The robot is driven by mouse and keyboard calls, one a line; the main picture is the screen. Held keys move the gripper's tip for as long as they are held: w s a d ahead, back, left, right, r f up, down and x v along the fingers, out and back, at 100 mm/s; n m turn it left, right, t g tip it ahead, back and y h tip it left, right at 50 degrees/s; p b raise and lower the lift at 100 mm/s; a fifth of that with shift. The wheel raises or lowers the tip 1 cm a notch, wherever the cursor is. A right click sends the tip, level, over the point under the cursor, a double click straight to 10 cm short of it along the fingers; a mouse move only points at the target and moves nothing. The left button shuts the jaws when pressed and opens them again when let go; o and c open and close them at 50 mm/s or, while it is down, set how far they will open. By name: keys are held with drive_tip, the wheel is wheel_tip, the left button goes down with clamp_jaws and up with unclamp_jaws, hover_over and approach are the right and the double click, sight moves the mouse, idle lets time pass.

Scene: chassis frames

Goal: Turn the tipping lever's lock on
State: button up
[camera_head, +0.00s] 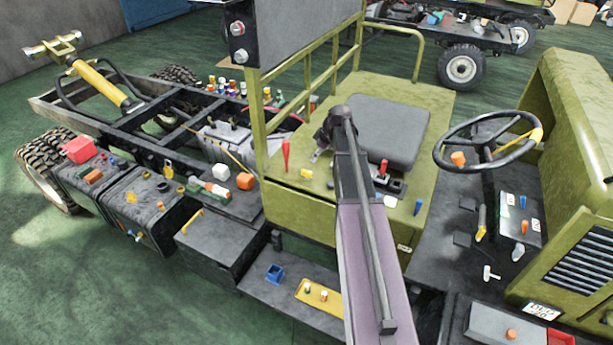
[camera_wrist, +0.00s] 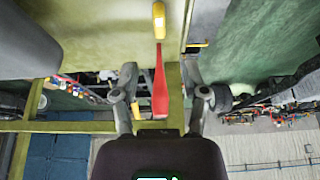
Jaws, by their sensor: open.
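A red lever (camera_head: 286,155) stands on the left part of the green seat base, near the corner post. In the wrist view the red lever (camera_wrist: 160,85) shows between my two fingers, with a gap on each side. A small yellow piece (camera_head: 306,173) sits on the seat base just right of the lever's foot. A yellow piece also shows beyond the lever's tip in the wrist view (camera_wrist: 158,20). Which part is the lock is not clear. My gripper (camera_wrist: 161,82) is open and empty. In the head view, my gripper (camera_head: 321,150) is right of the lever, its fingers partly hidden.
A grey seat cushion (camera_head: 385,130) lies right of my gripper. A second red lever (camera_head: 383,168) and a blue lever (camera_head: 418,206) stand at the seat base's front. A green rail (camera_head: 308,85) rises behind. The steering wheel (camera_head: 487,140) is farther right.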

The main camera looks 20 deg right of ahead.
sight(307, 171)
drive_tip(key=shift+b+x, duration=4.6)
drive_tip(key=shift+x, duration=0.75)
drive_tip(key=shift+w+d, duration=0.1)
clamp_jaws()
